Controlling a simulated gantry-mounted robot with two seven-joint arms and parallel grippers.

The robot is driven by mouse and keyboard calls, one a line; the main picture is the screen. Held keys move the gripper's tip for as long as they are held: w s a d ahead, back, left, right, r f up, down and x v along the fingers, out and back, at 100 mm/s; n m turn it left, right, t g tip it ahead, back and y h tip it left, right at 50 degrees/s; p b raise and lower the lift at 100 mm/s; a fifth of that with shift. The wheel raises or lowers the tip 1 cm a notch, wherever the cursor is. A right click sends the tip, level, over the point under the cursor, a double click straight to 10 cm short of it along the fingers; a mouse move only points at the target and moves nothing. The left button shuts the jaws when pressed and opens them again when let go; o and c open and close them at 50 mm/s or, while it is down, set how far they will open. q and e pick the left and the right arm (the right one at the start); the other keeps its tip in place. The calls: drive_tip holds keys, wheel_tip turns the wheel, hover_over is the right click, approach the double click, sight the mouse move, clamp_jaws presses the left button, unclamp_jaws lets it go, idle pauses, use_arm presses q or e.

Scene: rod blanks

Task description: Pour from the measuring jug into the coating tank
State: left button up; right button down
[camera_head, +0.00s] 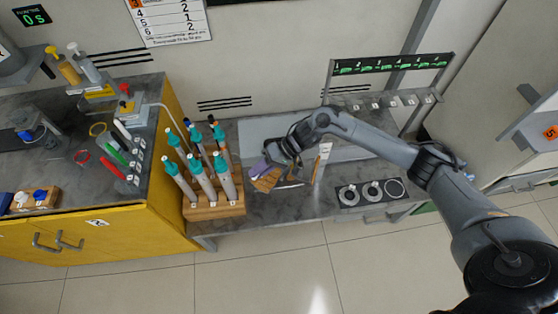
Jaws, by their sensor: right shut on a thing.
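My right gripper (277,163) is over the grey bench in the middle, coming in from the right. It is shut on a small brown and purple thing (267,180), low near the bench top. The gripper partly hides this thing, and I cannot tell whether it is the measuring jug or whether it touches the bench. A long pale grey box (257,129) stands behind the gripper, partly hidden by my arm. I cannot tell whether it is the coating tank. My left gripper is not in view.
A wooden rack (215,207) with several teal-capped grey tubes stands just left of the gripper. A dark plate with round holders (372,191) lies to the right, below a hook rack (390,67). The yellow cabinet (120,225) carries bottles and pens.

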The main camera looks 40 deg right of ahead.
drive_tip(key=shift+w+d+r, duration=0.1)
drive_tip(key=shift+d+r, duration=0.15)
drive_tip(key=shift+y, duration=0.3)
drive_tip(key=shift+d+r+y, duration=0.15)
drive_tip(key=shift+d+y, duration=0.1)
drive_tip(key=shift+y, duration=0.05)
idle(0.5)
drive_tip(key=shift+d+r+y, duration=0.15)
drive_tip(key=shift+d+y, duration=0.15)
drive_tip(key=shift+y, duration=0.1)
drive_tip(key=shift+w+d+m, duration=0.1)
drive_tip(key=shift+d+m, duration=0.05)
drive_tip(key=shift+m, duration=0.15)
idle(0.6)
drive_tip(key=shift+d+r+y, duration=0.1)
drive_tip(key=shift+r+y, duration=0.05)
drive_tip(key=shift+y, duration=0.15)
drive_tip(key=shift+d, duration=0.15)
idle(0.3)
drive_tip(key=shift+d+r+y+b, duration=0.1)
drive_tip(key=shift+d+y+b, duration=0.15)
drive_tip(key=shift+b, duration=0.2)
